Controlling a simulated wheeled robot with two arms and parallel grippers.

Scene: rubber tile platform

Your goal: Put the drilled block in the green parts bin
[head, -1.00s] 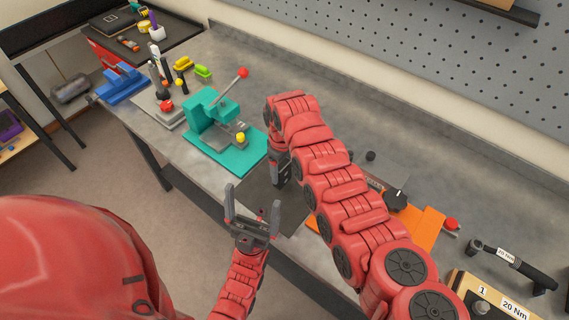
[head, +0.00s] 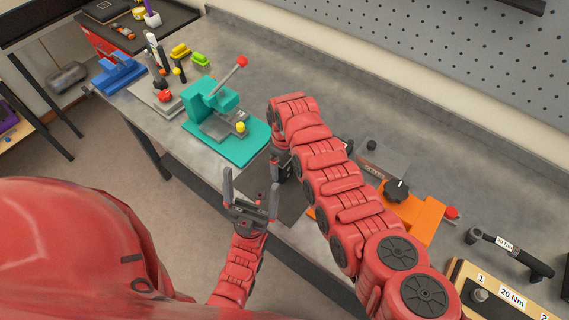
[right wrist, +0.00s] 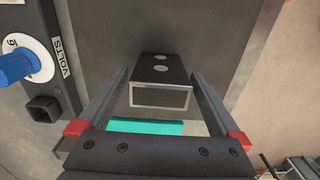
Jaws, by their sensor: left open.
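A dark block (right wrist: 162,70) with two light round marks on top lies between the fingers of my right gripper (right wrist: 160,74) in the right wrist view. A narrow gap shows on each side, so the gripper looks open around it. In the head view the right gripper (head: 283,166) is mostly hidden by its own arm, and the block is not visible there. My left gripper (head: 251,182) is open and empty, in front of the bench edge. A small lime-green bin-like item (head: 201,60) stands at the back left of the bench, beside a yellow one (head: 180,50).
A teal press (head: 213,105) with a red-knobbed lever stands left of my right gripper. A blue vise (head: 120,75) is farther left. An orange fixture (head: 418,218) and a torque tool (head: 510,257) lie to the right.

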